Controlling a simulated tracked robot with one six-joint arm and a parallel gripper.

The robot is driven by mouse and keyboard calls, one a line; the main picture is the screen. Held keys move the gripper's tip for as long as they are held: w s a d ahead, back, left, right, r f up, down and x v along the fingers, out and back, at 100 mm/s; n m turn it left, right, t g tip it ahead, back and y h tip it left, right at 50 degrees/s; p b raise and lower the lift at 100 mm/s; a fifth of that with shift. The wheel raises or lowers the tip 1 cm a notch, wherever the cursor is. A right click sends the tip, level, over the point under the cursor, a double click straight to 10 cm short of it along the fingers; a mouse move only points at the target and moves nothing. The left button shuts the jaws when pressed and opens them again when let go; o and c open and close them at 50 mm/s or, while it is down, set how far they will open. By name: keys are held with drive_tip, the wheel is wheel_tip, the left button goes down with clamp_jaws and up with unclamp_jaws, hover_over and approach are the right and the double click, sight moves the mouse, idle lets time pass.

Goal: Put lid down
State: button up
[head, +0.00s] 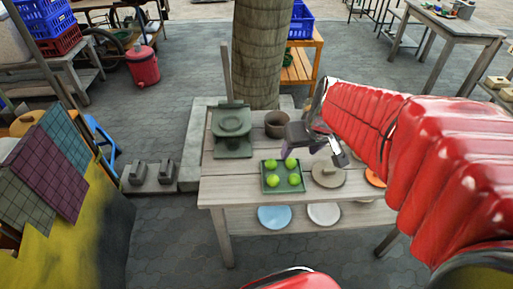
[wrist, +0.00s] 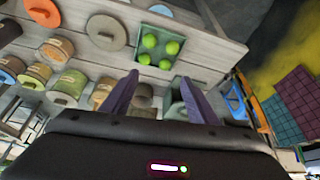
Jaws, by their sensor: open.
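A round beige lid (head: 328,174) with a raised handle lies flat on the wooden table, right of the green tray; a matching round lid (wrist: 106,33) shows left of the tray in the wrist view. A brown pot (head: 275,123) stands open behind the tray. I cannot tell whether the lid belongs to it.
A green tray (head: 265,190) of several green fruits lies at the table front. A dark green stand (head: 232,143) is at the left. An orange disc (head: 375,177) is at the right. Several labelled jars (wrist: 70,84) stand at left in the wrist view. A tree trunk (head: 261,55) rises behind.

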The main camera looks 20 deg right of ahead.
drive_tip(key=s+a+r+n, duration=0.1)
drive_tip(key=s+a+r, duration=0.4)
drive_tip(key=s+a, duration=0.5)
drive_tip(key=a, duration=0.2)
drive_tip(key=shift+s+a+r+t+y, duration=0.15)
drive_tip(key=shift+a+r+t+y, duration=0.15)
drive_tip(key=shift+r, duration=0.1)
drive_tip(key=shift+c, duration=0.5)
